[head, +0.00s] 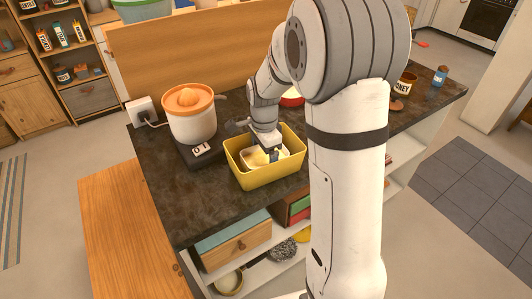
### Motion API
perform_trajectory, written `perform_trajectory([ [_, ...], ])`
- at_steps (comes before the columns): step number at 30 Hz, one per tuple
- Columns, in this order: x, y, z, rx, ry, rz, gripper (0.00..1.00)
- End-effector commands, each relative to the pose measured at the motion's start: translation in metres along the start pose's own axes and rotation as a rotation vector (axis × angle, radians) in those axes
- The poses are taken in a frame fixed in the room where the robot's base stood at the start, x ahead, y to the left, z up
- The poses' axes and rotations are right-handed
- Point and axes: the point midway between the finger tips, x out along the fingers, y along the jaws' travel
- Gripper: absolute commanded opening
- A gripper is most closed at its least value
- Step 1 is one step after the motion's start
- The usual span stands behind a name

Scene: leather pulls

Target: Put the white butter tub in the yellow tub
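The yellow tub (258,177) stands on the dark worktop, open at the top. A whitish object, which looks like the white butter tub (250,157), shows inside the yellow tub's rim. My gripper (272,155) points down into the yellow tub, at the right part of the white butter tub. The fingers are small and partly hidden, so I cannot tell whether they grip the white butter tub or are open. I also cannot tell whether the white butter tub rests on the yellow tub's floor.
An orange-topped juicer (190,112) stands close to the left of the yellow tub. A red-rimmed bowl (291,98) is behind, partly hidden by my arm. A honey jar (405,84) and a blue jar (439,76) stand at the far right. The worktop's front left is clear.

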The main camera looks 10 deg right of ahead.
Motion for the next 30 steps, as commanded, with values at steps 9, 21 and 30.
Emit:
perform_trajectory([
  [9, -0.027, -0.001, -0.001, 0.001, 0.001, -0.006, 0.86],
  [21, -0.107, 0.0, -0.001, 0.002, 0.001, -0.003, 0.86],
  [30, -0.131, 0.02, 0.003, -0.111, 0.007, -0.023, 0.86],
])
